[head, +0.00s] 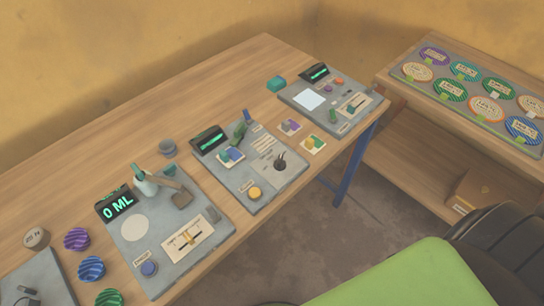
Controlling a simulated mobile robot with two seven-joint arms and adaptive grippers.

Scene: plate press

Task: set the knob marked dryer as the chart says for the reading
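No label reading dryer is legible, so I cannot tell which knob it is. The middle grey panel (237,183) carries a dark knob (280,164) on a pale printed plate, a small green-lit display (208,140) and an orange button (255,193). A striped pale card (263,146) lies above the knob; it may be a chart, but its text is too small. The far panel (345,118) has another green-lit display (314,72), also unreadable, and a scale plate with a dark pointer (354,102). Neither gripper is in view.
The near panel (195,252) shows "0 ML" on its display (119,204), with a blue button (148,268) and slider plate (187,237). Striped coloured pieces (91,268) lie at left. A tray of round plates (452,89) stands right. Bare wood (215,85) lies behind the panels.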

